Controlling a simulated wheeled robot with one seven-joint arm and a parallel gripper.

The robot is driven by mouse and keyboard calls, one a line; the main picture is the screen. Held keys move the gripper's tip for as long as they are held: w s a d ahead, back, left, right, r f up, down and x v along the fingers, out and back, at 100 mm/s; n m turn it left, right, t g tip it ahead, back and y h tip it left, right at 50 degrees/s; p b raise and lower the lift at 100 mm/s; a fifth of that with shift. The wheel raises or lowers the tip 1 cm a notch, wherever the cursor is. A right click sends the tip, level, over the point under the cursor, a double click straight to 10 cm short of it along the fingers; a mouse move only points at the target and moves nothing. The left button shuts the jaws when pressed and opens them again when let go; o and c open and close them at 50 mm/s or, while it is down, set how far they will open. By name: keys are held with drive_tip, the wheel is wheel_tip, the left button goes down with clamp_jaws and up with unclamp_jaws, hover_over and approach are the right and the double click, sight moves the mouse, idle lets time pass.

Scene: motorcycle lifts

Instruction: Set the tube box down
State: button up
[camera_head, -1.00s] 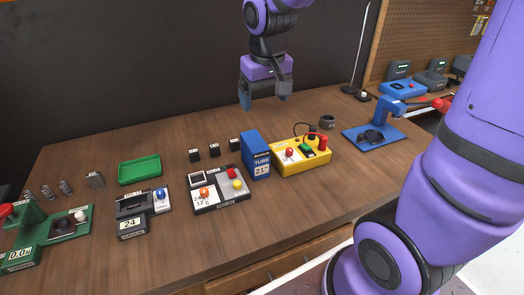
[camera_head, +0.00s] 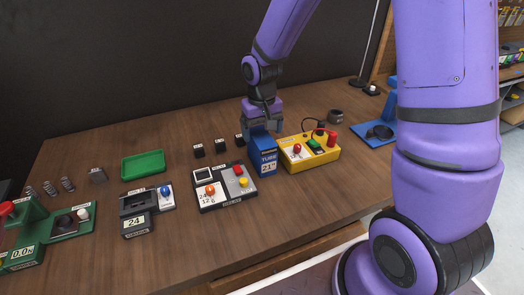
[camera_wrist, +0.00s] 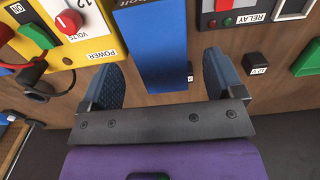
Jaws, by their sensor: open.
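The blue tube box (camera_head: 264,160) stands upright on the wooden workbench, between the grey relay unit and the yellow power unit. Its blue side also shows in the wrist view (camera_wrist: 155,50). My gripper (camera_head: 262,128) is over the top of the box. In the wrist view my gripper (camera_wrist: 163,85) is open, with one blue padded finger on each side of the box and a gap at each side. The head view partly hides the fingertips, and the box's lower end lies beyond the wrist view.
The yellow power unit (camera_head: 311,151) with black cable stands close at the right. The relay unit (camera_head: 225,187) stands close at the left. Small black blocks (camera_head: 198,150) lie behind it. A green tray (camera_head: 143,164) is farther left. Bare wood (camera_head: 180,220) lies in front.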

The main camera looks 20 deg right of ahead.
drive_tip(key=shift+f, duration=2.85)
drive_tip(key=c, duration=1.3)
drive_tip(key=shift+r, duration=0.1)
